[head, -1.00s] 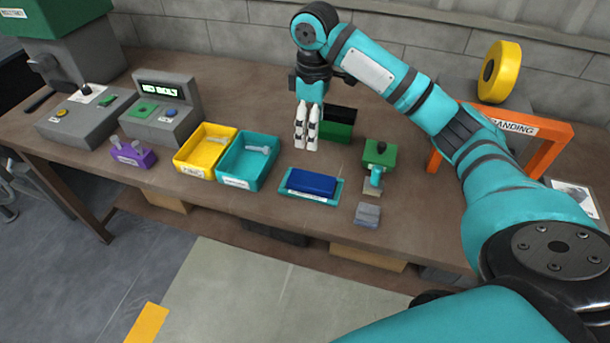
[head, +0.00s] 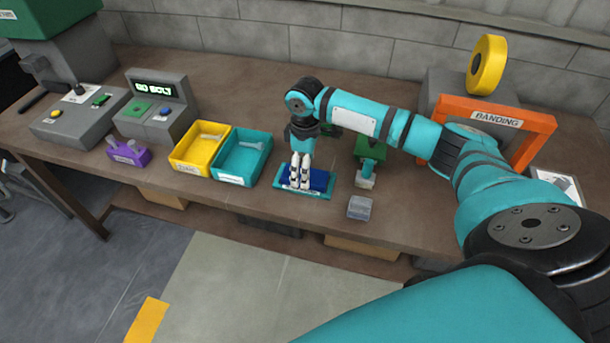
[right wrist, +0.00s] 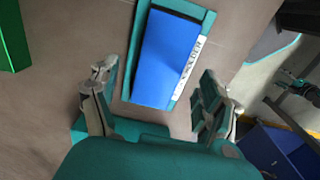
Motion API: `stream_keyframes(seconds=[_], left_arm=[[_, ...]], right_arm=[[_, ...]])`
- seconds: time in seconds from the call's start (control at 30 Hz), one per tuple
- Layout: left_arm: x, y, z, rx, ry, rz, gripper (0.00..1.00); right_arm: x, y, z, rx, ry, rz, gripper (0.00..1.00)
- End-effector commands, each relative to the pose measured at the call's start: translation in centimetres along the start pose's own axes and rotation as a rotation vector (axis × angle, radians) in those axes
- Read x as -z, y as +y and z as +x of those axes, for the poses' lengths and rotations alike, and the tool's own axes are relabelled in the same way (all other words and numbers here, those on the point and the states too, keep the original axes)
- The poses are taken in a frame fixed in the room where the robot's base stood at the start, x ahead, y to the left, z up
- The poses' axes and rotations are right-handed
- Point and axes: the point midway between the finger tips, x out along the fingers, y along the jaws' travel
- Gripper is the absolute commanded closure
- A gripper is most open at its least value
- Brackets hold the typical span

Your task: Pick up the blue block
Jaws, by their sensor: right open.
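The blue block (head: 318,180) lies flat on a teal tray (head: 284,187) with a white label, near the front of the bench. My right gripper (head: 300,184) points down in front of the block in the head view and hides part of it. In the right wrist view the block (right wrist: 167,58) shows ahead, between the lines of the two open fingers (right wrist: 153,95). The fingers stand apart on either side and nothing is held.
A teal bin (head: 243,158) and a yellow bin (head: 202,148) stand to the left, each with a bolt-like piece in it. An orange banding frame (head: 495,118) stands further right.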

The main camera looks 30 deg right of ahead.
Motion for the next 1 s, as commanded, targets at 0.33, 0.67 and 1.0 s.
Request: stream_keyframes(seconds=[0.33, 0.67, 1.0], left_arm=[[0.0, 0.0, -0.6, -0.001, 0.0, 0.001, 0.3], [-0.2, 0.1, -0.6, -0.001, -0.005, 0.0, 0.3], [-0.3, 0.1, -0.6, -0.001, -0.006, 0.0, 0.3]], right_arm=[[0.0, -0.1, 2.7, -0.001, 0.0, -0.001, 0.2], [0.0, -0.1, 2.6, -0.002, 0.0, -0.001, 0.48], [0.0, -0.1, 2.6, -0.002, 0.0, 0.0, 0.92]])
